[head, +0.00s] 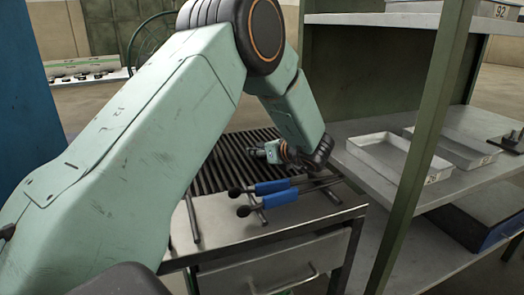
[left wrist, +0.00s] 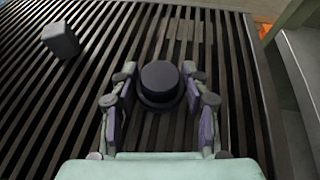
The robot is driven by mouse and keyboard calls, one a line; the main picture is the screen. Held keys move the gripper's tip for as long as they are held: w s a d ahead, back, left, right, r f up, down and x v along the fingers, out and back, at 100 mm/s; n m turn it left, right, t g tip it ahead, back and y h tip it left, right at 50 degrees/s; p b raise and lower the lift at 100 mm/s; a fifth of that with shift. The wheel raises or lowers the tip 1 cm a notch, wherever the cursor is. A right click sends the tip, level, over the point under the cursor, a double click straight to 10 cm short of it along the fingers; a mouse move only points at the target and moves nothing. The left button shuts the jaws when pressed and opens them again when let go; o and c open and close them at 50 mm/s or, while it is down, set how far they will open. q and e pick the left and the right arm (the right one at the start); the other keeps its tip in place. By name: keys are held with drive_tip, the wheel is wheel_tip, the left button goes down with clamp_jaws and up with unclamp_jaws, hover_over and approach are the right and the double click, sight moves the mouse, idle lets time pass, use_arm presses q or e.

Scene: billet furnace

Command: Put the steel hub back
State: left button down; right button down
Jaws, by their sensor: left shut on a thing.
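The steel hub (left wrist: 161,84) is a dark round piece with a wider flange below its cap, seen in the left wrist view over a slatted rack. My left gripper (left wrist: 160,98) is shut on it, with a finger on each side. I cannot tell whether the hub touches the slats. In the head view my left gripper (head: 268,152) is low over the slatted rack (head: 222,165), partly hidden by my wrist, and the hub cannot be made out there. My right gripper is not in view.
A grey block (left wrist: 60,40) sits on the slats. Blue-handled tools (head: 272,187) lie at the bench's front. To the right, a shelf unit (head: 372,125) holds shallow metal trays (head: 390,163), and its green post (head: 425,130) stands near my arm. A blue column (head: 30,100) is at left.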

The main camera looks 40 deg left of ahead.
use_arm(q)
drive_tip(key=shift+f, duration=0.1)
drive_tip(key=c, duration=0.7)
unclamp_jaws()
drive_tip(key=shift+o, duration=0.2)
drive_tip(key=shift+d+r+p, duration=0.25)
drive_tip(key=shift+r+p, duration=0.05)
drive_tip(key=p+v, duration=0.1)
drive_tip(key=v, duration=0.8)
drive_tip(key=shift+s+d+r+p, duration=0.1)
drive_tip(key=shift+s+d+p, duration=0.05)
drive_tip(key=shift+d+p, duration=0.2)
drive_tip(key=shift+v, duration=0.9)
